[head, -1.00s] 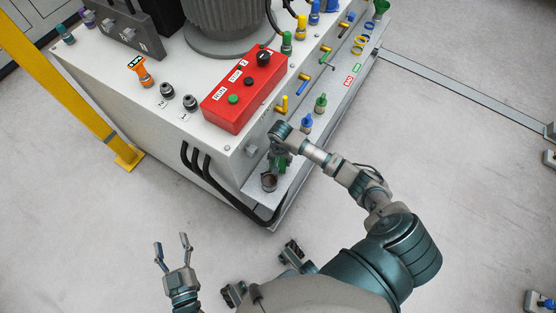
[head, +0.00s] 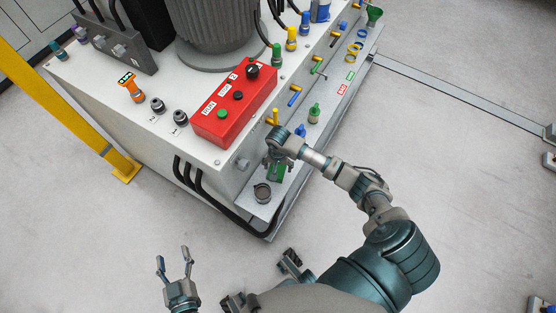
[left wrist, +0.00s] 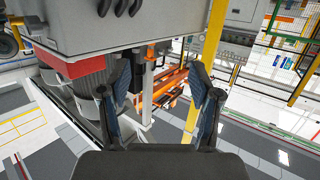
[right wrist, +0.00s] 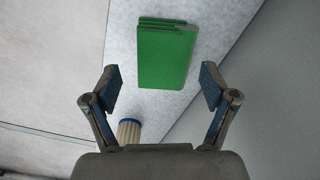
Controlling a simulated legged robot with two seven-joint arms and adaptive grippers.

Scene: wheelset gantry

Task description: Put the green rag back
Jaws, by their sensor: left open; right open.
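The green rag (right wrist: 165,58) is a folded flat pad lying on the pale ledge, centred ahead of my right gripper (right wrist: 160,88) in the right wrist view. That gripper is open and empty, with the rag apart from its fingertips. In the head view the rag (head: 277,173) shows partly under my right gripper (head: 272,163) at the near end of the machine's ledge (head: 283,207). My left gripper (head: 173,262) is open and empty over the floor at the lower left; its spread fingers also show in the left wrist view (left wrist: 163,85).
A small round cup-like part (head: 262,193) stands on the ledge near the rag. A red button box (head: 235,102), black cables (head: 205,185) and coloured fittings (head: 314,113) are on the machine. A yellow post (head: 95,133) stands at left. The floor at right is mostly clear.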

